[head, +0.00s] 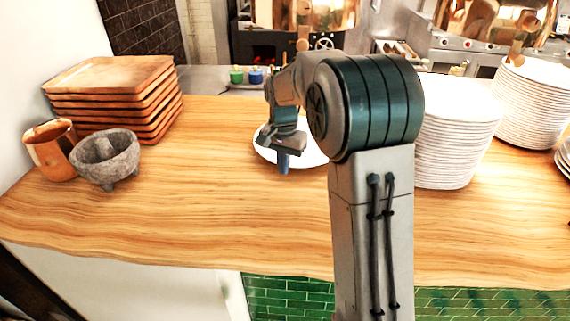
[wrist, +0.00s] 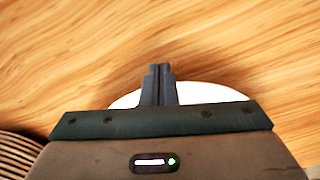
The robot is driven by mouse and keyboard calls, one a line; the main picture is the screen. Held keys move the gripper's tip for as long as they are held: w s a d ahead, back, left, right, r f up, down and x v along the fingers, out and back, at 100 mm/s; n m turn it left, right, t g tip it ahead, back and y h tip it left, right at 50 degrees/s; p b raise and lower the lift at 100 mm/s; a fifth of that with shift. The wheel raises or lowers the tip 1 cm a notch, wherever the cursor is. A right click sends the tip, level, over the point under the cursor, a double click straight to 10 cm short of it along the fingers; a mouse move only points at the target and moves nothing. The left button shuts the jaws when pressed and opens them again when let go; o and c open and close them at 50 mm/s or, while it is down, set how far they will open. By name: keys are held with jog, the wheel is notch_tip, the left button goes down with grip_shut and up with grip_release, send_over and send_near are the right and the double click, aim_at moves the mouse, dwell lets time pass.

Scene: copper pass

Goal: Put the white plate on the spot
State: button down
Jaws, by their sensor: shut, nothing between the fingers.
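The white plate (head: 308,154) lies flat on the wooden counter, partly hidden behind my arm and gripper in the head view. In the wrist view the plate (wrist: 215,93) shows as a white arc beyond my gripper's body, most of it hidden. My gripper (head: 283,170) points down over the front left part of the plate. Its fingers (wrist: 158,68) are together with nothing between them, and their tips appear past the plate's edge over bare wood. I cannot tell whether they touch anything. No marked spot can be made out.
A stack of wooden boards (head: 112,92), a copper mug (head: 50,150) and a stone mortar (head: 105,160) stand at the left. Tall stacks of white plates (head: 457,130) (head: 535,105) stand at the right. The counter's front left and middle (head: 200,210) are clear.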

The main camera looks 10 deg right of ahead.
jog(key=s+a, duration=0.1)
jog(key=s+a+r+b, duration=0.1)
jog(key=s, duration=0.1)
jog(key=shift+s+a, duration=0.1)
jog(key=shift+a, duration=0.3)
notch_tip(320, 180, up, 9)
jog(key=shift+d, duration=0.15)
